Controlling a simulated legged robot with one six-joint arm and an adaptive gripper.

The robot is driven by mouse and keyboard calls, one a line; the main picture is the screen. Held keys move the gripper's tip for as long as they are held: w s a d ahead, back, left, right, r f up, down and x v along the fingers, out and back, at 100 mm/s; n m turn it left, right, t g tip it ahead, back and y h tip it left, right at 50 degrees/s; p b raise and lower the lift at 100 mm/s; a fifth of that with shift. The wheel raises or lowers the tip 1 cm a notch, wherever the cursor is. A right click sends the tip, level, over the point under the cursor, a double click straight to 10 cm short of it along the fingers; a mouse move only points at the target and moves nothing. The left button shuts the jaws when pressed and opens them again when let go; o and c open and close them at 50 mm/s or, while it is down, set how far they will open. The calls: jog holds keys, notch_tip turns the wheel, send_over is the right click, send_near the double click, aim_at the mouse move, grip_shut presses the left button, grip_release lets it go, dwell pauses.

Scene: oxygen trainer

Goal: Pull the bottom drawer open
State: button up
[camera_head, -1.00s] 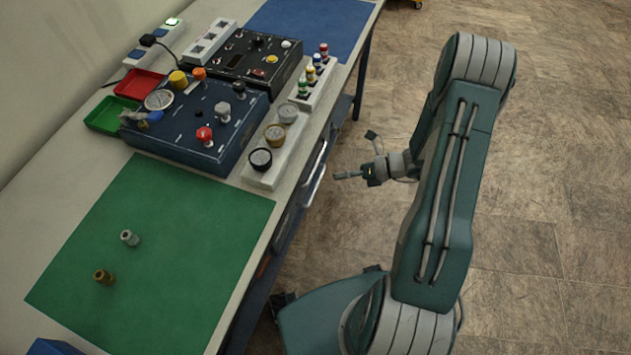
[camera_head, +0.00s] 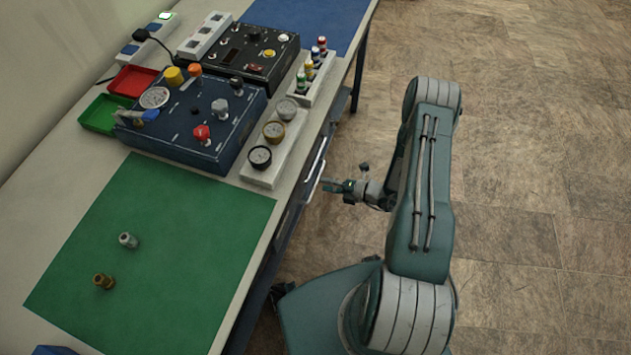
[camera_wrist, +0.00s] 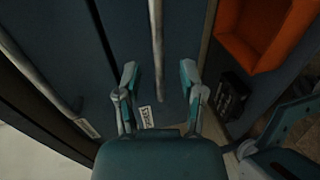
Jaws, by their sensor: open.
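In the wrist view, my gripper (camera_wrist: 159,72) is open, with one finger on each side of the line of a long metal bar handle (camera_wrist: 157,30). This handle is on a dark blue-grey drawer front (camera_wrist: 125,25) with a white label, which appears to be the bottom drawer. The drawer looks closed. The handle's near end reaches between the fingertips; I cannot tell whether they touch it. A second bar handle (camera_wrist: 42,75) on another drawer front runs at the left. In the head view, my gripper (camera_head: 337,186) is beside the bench's drawer side, close to a pale handle (camera_head: 316,170).
An orange bin (camera_wrist: 262,35) and a dark object (camera_wrist: 232,97) lie right of the drawer in the wrist view. The workbench (camera_head: 262,225) carries a green mat (camera_head: 160,260), control boxes and gauges. Open floor (camera_head: 540,150) lies to the right.

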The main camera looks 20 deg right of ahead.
aim_at(316, 181)
jog(key=shift+x, duration=1.95)
grip_shut()
jog(key=f+v, duration=0.3)
jog(key=v, duration=1.3)
jog(key=s+d+f+v, duration=0.1)
jog(key=f+v, duration=0.2)
jog(key=v, duration=1.3)
jog(key=shift+f, duration=0.35)
